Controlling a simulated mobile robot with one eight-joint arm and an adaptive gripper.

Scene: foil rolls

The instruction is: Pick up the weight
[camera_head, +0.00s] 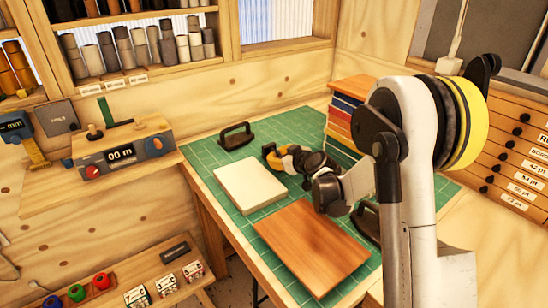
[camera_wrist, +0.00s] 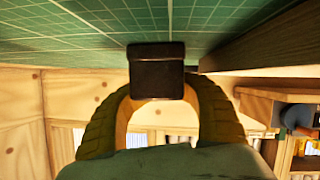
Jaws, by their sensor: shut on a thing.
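My gripper (camera_head: 272,153) has yellow-orange fingers and reaches over the green mat, between the cream slab and the stack of coloured boards. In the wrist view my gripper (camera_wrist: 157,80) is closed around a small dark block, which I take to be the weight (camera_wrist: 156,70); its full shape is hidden. I cannot tell whether it touches the mat. A dark handled piece (camera_head: 236,136) sits on the mat at the back left of my gripper. Another dark handled piece (camera_head: 367,224) is partly hidden behind my arm.
The green mat (camera_head: 205,178) covers the table. A cream slab (camera_head: 249,185) and a brown wooden board (camera_head: 312,245) lie on it. A coloured stack (camera_head: 343,118) stands close behind my gripper.

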